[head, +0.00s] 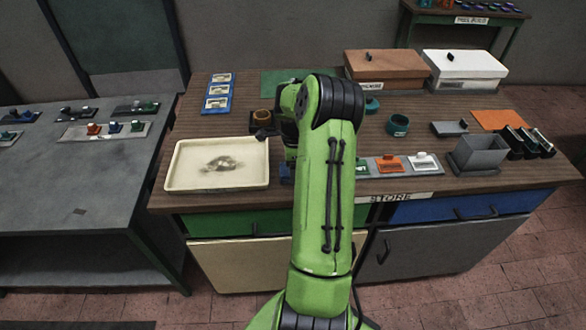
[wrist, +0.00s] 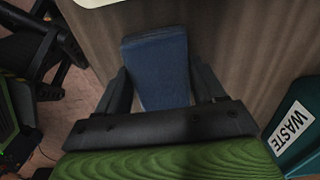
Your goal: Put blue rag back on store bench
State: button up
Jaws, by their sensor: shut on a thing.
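The blue rag (wrist: 157,65) is a flat, folded blue block between the two dark fingers of my gripper (wrist: 158,78) in the wrist view. My gripper is shut on it. In the head view, a small dark-blue bit of it (head: 286,174) shows beside my green arm, which hides most of the gripper. The store bench (head: 235,122) has a brown wooden top and a STORE label on its front edge. The rag is over the bench top, right of a cream tray (head: 176,184). I cannot tell whether it touches the wood.
A green mat, blue-framed cards (head: 216,104) and a brown ring-shaped item stand behind the tray. Brown and white boxes (head: 464,68) stand at the back right. A grey bin (head: 480,155) and small coloured blocks are to the right. A teal WASTE container (wrist: 298,140) shows in the wrist view.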

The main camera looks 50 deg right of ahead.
jog(key=shift+d+f, duration=0.1)
jog(key=shift+f, duration=0.2)
jog(key=o, duration=1)
jog(key=shift+r, duration=0.1)
